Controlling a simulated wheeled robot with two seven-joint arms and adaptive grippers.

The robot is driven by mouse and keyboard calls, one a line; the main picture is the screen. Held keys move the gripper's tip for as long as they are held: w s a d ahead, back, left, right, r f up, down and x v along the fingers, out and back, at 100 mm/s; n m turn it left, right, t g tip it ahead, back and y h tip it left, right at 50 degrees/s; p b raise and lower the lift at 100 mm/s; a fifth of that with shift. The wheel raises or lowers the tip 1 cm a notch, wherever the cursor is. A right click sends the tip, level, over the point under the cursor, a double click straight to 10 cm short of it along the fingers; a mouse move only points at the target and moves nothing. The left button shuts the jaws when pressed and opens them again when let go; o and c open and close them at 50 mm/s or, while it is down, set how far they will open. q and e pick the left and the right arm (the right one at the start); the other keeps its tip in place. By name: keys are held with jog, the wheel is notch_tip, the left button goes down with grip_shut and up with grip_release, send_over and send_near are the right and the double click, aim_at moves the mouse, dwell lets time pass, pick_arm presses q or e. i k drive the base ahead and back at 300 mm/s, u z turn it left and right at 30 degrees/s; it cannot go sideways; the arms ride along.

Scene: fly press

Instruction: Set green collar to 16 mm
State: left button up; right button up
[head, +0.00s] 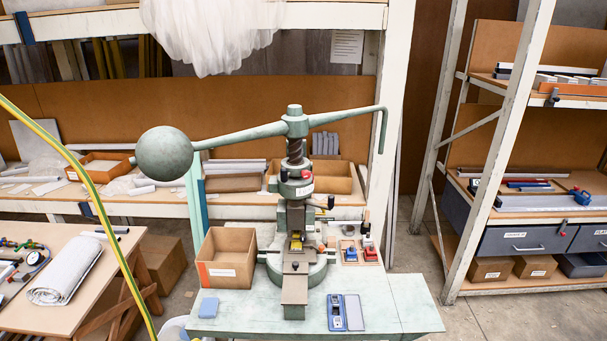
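A green fly press (295,125) stands upright on a pale green bench (240,315). Its long lever carries a ball weight (164,154) at the left and a bent-down handle (382,130) at the right. Below the screw is a dark collar-like part (297,188) with red parts and a white label. I cannot make out a separate green collar or read any millimetre scale. A small yellow piece (296,244) shows at the press's working area. Neither of my grippers is in view.
A cardboard bin (227,257) stands left of the press, with a blue pad (208,307) in front. A blue-and-grey case (346,312) lies at front right. Small trays (369,254) with red and blue items sit right of the press.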

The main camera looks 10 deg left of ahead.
aim_at(286, 171)
jog(key=z, duration=0.7)
jog(key=i, duration=0.9)
jog(key=u, duration=0.7)
